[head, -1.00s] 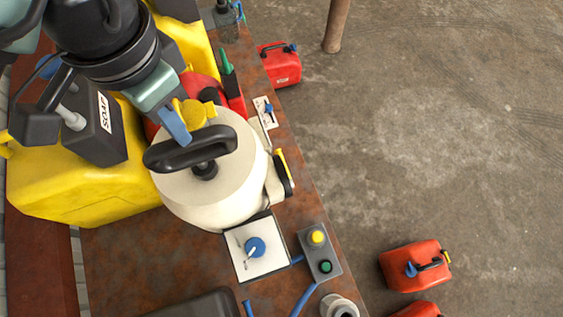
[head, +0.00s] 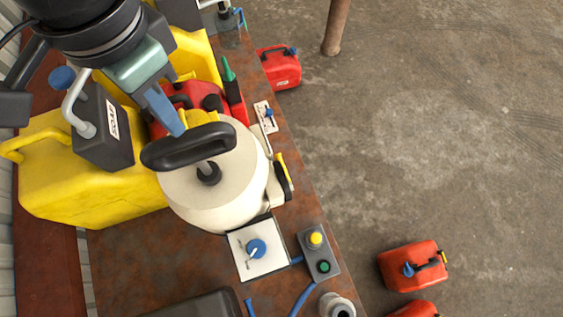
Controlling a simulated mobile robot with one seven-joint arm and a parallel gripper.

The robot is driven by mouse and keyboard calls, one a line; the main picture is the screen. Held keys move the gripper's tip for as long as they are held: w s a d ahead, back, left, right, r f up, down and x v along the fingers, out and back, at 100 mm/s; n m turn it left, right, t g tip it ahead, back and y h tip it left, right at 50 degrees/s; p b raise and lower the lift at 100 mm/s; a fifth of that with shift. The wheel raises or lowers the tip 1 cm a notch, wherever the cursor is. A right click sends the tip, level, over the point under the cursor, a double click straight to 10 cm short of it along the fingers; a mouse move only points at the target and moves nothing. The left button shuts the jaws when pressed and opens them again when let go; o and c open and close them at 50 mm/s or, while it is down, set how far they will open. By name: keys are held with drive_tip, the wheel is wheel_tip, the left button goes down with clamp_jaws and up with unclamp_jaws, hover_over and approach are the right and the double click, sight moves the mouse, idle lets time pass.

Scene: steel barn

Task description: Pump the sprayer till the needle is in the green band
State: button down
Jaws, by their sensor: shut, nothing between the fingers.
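The sprayer (head: 215,195) is a cream, round tank standing on the rusty bench. Its black pump handle (head: 188,147) stands above the lid, with a short grey shaft showing between it and the black collar. My gripper (head: 167,112) is shut and empty, its blue fingers pointing down at the handle's far edge, left of its middle. I cannot tell whether the fingers touch the handle. A yellow part (head: 205,117) lies partly hidden behind the handle. No gauge needle or green band can be made out.
A yellow can (head: 75,185) and a dark box marked SOAP (head: 103,130) stand left of the sprayer. A white panel with a blue knob (head: 256,249) and a grey button box (head: 319,253) lie in front. Red cans (head: 412,266) stand on the floor at right.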

idle(0.3)
drive_tip(key=shift+f+b, duration=1.45)
drive_tip(key=shift+f, duration=0.75)
wheel_tip(320, 180, up, 3)
drive_tip(key=p, duration=0.3)
drive_tip(key=shift+r, duration=2.1)
drive_tip(key=shift+r, duration=0.1)
wheel_tip(320, 180, up, 5)
drive_tip(key=shift+f, duration=0.1)
